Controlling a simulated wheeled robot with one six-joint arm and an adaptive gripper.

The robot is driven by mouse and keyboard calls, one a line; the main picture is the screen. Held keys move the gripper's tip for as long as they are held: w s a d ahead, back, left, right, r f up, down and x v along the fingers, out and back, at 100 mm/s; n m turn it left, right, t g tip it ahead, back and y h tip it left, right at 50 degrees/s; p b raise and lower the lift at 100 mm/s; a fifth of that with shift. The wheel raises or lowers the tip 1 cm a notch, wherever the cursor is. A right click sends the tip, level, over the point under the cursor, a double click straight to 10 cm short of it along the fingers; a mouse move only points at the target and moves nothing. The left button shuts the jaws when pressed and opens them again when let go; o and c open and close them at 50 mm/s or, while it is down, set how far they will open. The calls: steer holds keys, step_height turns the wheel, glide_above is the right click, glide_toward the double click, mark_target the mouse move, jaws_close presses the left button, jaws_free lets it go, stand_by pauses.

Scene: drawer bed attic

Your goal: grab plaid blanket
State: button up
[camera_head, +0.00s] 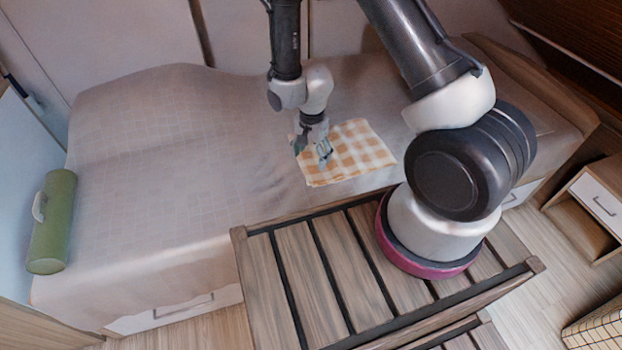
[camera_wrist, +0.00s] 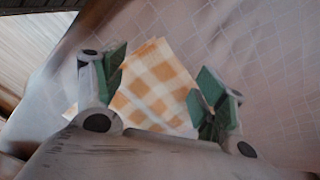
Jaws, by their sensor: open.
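The plaid blanket (camera_head: 357,151) is a small orange-and-white checked cloth lying flat on the bed near its front edge. My gripper (camera_head: 313,150) is over the blanket's left part, pointing down, with its fingers apart. In the wrist view, the plaid blanket (camera_wrist: 152,85) shows between the two green-padded fingers of my gripper (camera_wrist: 160,92). The gripper is open and holds nothing. The blanket's lower part is hidden behind the gripper body in the wrist view. I cannot tell whether the fingertips touch the cloth.
The bed (camera_head: 170,150) has a wide bare grey cover around the blanket. A green bolster (camera_head: 52,222) lies at its left end. A slatted wooden bench (camera_head: 300,270) stands in front. A nightstand (camera_head: 595,205) is at right, and a checked basket (camera_head: 600,325) is at lower right.

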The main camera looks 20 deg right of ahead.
mark_target(312, 183)
steer(key=shift+f, duration=4.95)
steer(key=shift+f, duration=0.1)
steer(key=shift+f, duration=0.3)
steer(key=shift+s, duration=0.1)
steer(key=c, duration=0.6)
steer(key=shift+o, duration=0.2)
step_height(312, 183, up, 5)
steer(key=shift+r, duration=0.1)
jaws_close()
step_height(312, 183, up, 7)
